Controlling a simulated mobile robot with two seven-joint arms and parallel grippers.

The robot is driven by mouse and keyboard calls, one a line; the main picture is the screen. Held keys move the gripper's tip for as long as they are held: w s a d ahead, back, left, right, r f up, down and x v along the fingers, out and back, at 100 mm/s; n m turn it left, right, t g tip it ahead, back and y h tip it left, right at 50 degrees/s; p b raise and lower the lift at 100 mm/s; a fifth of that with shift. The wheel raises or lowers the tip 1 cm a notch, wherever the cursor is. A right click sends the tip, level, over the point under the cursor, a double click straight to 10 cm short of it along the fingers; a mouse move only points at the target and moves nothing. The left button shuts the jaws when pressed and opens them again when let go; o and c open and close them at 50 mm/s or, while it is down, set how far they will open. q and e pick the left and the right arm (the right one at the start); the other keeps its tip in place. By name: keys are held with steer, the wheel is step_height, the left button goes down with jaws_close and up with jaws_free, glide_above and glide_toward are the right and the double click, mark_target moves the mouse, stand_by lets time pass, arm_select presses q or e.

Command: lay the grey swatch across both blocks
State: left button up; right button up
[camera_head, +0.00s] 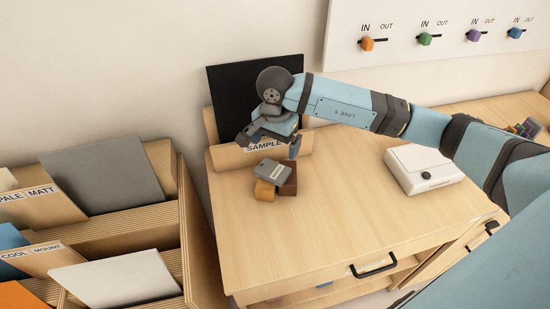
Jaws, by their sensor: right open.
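The grey swatch (270,171), a small flat piece with a pale strip on it, lies on top of two blocks. The yellow-orange block (264,191) is under its left part and the brown block (289,186) under its right part. It appears to rest on both. My right gripper (269,145) is open and apart from the swatch, above and behind it in front of the SAMPLE holder. Its fingers are spread and nothing shows between them. My left gripper is not in view.
A wooden holder marked SAMPLE (223,157) with a black panel (229,90) stands behind the blocks. A white box (424,169) sits at the right of the table (330,225). A rack (203,240) with large sheets stands at left. The table's front middle is clear.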

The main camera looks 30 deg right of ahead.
steer(key=shift+r, duration=2.15)
